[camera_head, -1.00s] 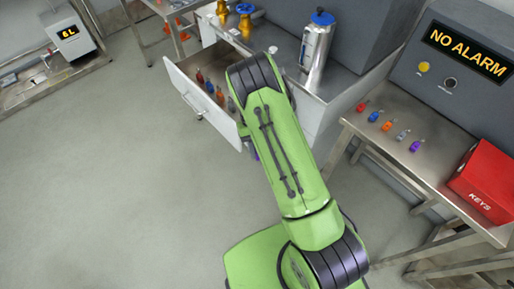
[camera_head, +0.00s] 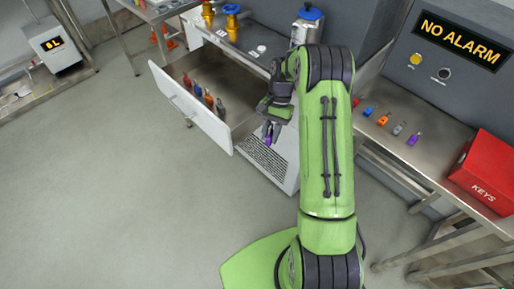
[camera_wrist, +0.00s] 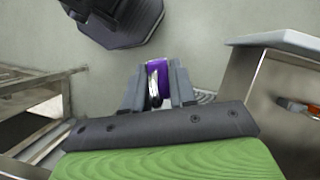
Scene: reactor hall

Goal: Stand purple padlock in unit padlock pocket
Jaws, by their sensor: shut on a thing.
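My gripper (camera_head: 269,133) is shut on a purple padlock (camera_head: 267,142), held in the air to the right of the open drawer (camera_head: 190,110). In the wrist view the padlock (camera_wrist: 153,78) sits between the two fingers (camera_wrist: 156,90), with a bright metal part showing. The drawer holds a row of several small coloured padlocks, red, blue, orange and grey. I cannot make out the unit's padlock pocket in either view.
A side table at right carries small red, blue, orange, grey and purple items (camera_head: 412,139) and a red KEYS box (camera_head: 487,170). A silver canister (camera_head: 307,27) with a blue cap stands on the counter behind my arm. The floor at left is clear.

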